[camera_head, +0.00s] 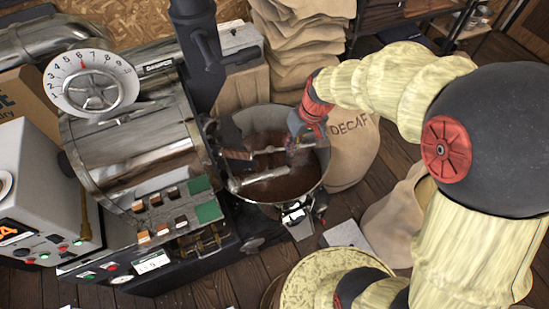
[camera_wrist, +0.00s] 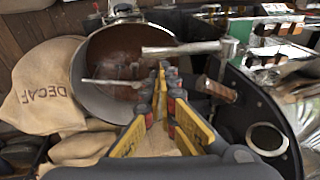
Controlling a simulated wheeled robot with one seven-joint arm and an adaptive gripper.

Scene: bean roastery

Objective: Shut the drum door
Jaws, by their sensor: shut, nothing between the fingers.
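The roaster's drum (camera_head: 135,150) is a shiny metal cylinder at the left of the head view. Its dark front plate (camera_wrist: 245,115) is at the right of the wrist view, with a round pale-rimmed port (camera_wrist: 267,139). A brown wooden handle (camera_wrist: 217,90) on a metal fitting sticks out in front of this plate; it also shows in the head view (camera_head: 237,154). I cannot make out the drum door's edge or how far open it is. My gripper (camera_wrist: 163,70) is shut and empty, left of the handle and apart from it. In the head view my gripper (camera_head: 292,152) hangs over the round bowl.
The round metal bowl (camera_head: 322,172) holds brown beans and stirring arms (camera_head: 262,176); its rim is close around my gripper. A DECAF sack (camera_head: 352,150) stands behind it. A black pipe (camera_head: 198,50) rises beside the drum. A control panel (camera_head: 178,212) fronts the machine.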

